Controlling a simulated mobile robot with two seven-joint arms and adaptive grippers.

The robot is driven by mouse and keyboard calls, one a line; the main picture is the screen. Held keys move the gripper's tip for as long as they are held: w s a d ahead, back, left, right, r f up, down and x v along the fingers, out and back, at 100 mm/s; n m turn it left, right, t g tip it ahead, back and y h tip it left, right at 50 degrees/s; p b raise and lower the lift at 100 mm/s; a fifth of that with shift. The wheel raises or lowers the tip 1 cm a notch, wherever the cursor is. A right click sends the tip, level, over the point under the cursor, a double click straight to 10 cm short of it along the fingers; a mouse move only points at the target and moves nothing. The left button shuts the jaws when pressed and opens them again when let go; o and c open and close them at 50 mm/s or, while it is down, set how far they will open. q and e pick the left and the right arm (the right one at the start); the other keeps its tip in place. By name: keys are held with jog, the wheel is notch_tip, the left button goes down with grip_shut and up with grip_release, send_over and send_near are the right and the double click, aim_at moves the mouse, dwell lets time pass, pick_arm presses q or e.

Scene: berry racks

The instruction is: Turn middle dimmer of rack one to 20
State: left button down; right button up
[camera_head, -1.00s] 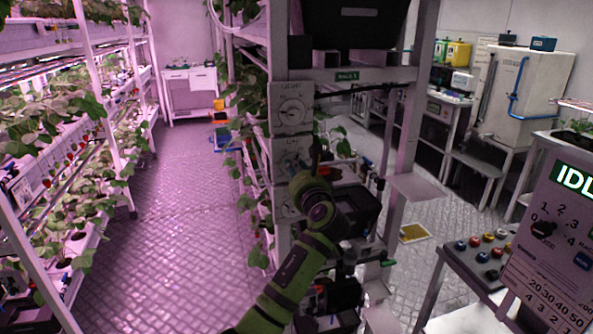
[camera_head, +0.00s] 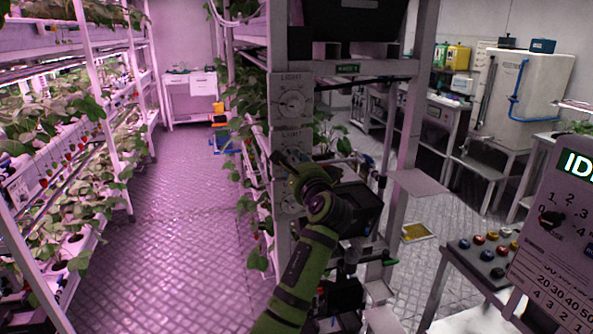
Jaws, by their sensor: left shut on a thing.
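Rack one's post carries a column of pale dimmer panels marked LIGHT. The top dimmer (camera_head: 292,103) shows its round dial clear of my arm. The middle dimmer (camera_head: 293,136) is below it; its label shows, but its knob and scale are mostly hidden behind my gripper. My left gripper (camera_head: 284,158), on a green and black arm from below, is at the middle dimmer, its dark fingers slanting up and left. It is shut on the middle dimmer's knob. The knob's setting cannot be read. My right gripper is not in view.
A lower dimmer (camera_head: 285,196) is partly covered by my wrist. Leafy plants grow close to the post's left side. A dark box (camera_head: 357,205) and a rack shelf (camera_head: 418,183) stand to the right. A control panel (camera_head: 555,235) is at far right. The left aisle floor (camera_head: 185,225) is clear.

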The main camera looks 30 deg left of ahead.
pick_arm(q)
jog(key=n+b, duration=0.3)
jog(key=n, duration=0.2)
jog(key=shift+f+n, duration=0.1)
jog(key=shift+n, duration=0.2)
jog(key=shift+n+b, duration=1.65)
jog(key=shift+n, duration=0.65)
jog(key=shift+r, duration=0.2)
jog(key=c, duration=1)
grip_release()
jog(key=shift+f, duration=0.1)
jog(key=v, duration=1.2)
